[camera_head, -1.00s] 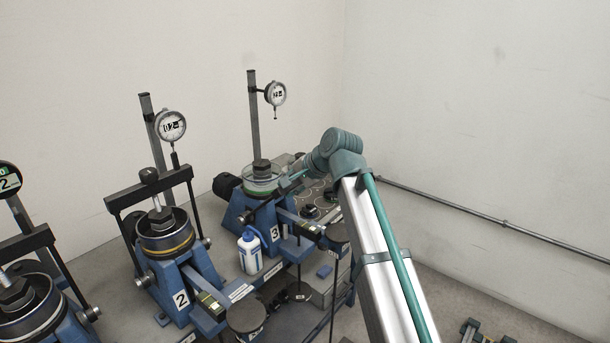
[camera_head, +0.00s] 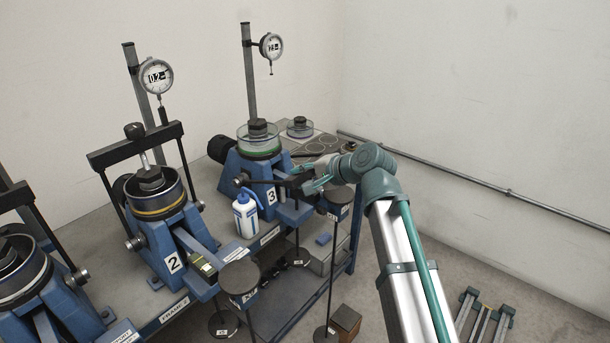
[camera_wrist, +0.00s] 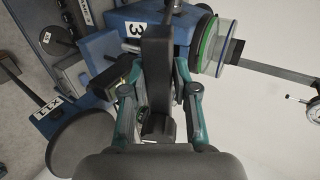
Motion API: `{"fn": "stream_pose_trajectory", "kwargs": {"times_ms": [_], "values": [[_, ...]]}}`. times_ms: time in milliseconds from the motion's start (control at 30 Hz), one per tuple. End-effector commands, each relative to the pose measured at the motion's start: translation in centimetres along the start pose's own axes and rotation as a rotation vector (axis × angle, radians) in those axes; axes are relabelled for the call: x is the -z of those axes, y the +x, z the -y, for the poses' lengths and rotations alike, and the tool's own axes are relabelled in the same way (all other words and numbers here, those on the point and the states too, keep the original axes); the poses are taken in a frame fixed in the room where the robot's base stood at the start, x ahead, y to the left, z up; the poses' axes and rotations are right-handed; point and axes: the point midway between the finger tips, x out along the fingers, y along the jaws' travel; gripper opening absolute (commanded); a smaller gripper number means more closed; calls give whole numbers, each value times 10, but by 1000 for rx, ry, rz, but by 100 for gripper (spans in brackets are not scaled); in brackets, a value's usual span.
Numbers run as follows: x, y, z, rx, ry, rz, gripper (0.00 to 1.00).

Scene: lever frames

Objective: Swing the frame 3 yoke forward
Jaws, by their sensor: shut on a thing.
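Frame 3 (camera_head: 240,172) is a blue lever frame with a "3" plate, and its "3" side (camera_wrist: 133,32) also shows in the wrist view. Its black yoke (camera_head: 262,181) lies tipped toward the front, with a side arm running nearly level to my gripper. My gripper (camera_head: 312,180) is shut on the yoke, in front of the ring cell (camera_head: 259,142). In the wrist view the dark yoke bar (camera_wrist: 155,60) runs between the two fingers of my gripper (camera_wrist: 158,90). In the head view my gripper hides the far part of the yoke.
Frame 2 (camera_head: 172,262), with its yoke (camera_head: 135,146) upright, stands to the left. A white bottle (camera_head: 246,213) stands between the frames. A dial gauge (camera_head: 271,46) hangs on a post above frame 3. A dark hanger disc (camera_head: 340,195) is close below my gripper.

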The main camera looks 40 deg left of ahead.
Motion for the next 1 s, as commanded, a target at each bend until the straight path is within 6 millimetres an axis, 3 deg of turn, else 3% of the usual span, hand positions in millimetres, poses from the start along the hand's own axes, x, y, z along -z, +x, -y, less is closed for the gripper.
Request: {"fn": "stream_pose_trajectory", "kwargs": {"times_ms": [133, 167, 267, 667, 867, 1000], "values": [[0, 2, -3, -8, -1, 2, 0], [0, 2, -3, -8, -1, 2, 33], [0, 1, -2, -7, -1, 2, 50], [0, -4, -1, -2, -1, 0, 51], [0, -28, -1, -1, -1, -1, 51], [-1, -56, -1, -1, -1, -2, 51]]}}
